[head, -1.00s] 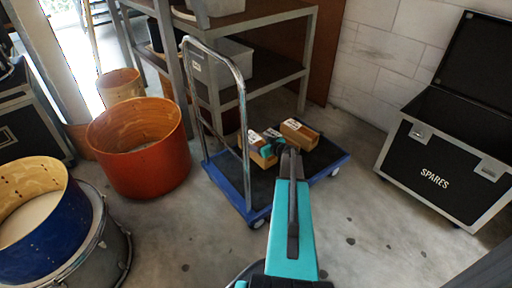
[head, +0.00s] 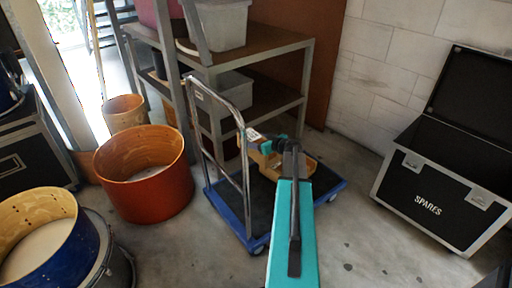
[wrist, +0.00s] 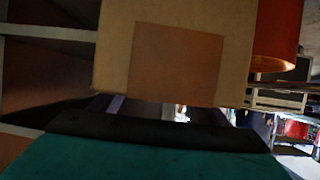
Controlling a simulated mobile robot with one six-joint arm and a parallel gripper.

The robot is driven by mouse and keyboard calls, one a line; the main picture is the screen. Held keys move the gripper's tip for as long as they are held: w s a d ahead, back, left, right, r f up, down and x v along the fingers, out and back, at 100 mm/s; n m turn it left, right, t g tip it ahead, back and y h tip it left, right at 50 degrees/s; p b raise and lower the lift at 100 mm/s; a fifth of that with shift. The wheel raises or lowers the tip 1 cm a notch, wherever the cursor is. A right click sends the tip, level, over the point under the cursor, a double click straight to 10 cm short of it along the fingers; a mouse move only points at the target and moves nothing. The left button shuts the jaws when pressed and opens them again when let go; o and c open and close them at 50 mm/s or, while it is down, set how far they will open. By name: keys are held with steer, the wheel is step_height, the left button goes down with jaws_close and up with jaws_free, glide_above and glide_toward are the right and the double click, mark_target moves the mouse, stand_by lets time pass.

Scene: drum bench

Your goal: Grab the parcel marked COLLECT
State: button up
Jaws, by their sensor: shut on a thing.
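A cardboard parcel (head: 259,149) with a white label on top is in my gripper (head: 273,146), raised above the blue trolley (head: 227,206). The label's writing is too small to read, so I cannot tell whether it says COLLECT. In the wrist view the parcel (wrist: 112,50) fills the upper middle, showing a plain tan face with a darker brown patch. The dark edge of my gripper lies below it. My gripper is shut on this parcel.
The trolley's metal handle (head: 244,170) rises just left of the held parcel. A grey shelf rack (head: 270,47) with bins stands behind. A red drum shell (head: 148,190) is to the left. An open SPARES case (head: 430,190) is at right. Floor between is clear.

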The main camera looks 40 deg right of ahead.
steer(key=shift+r, duration=1.25)
steer(key=shift+s, duration=0.15)
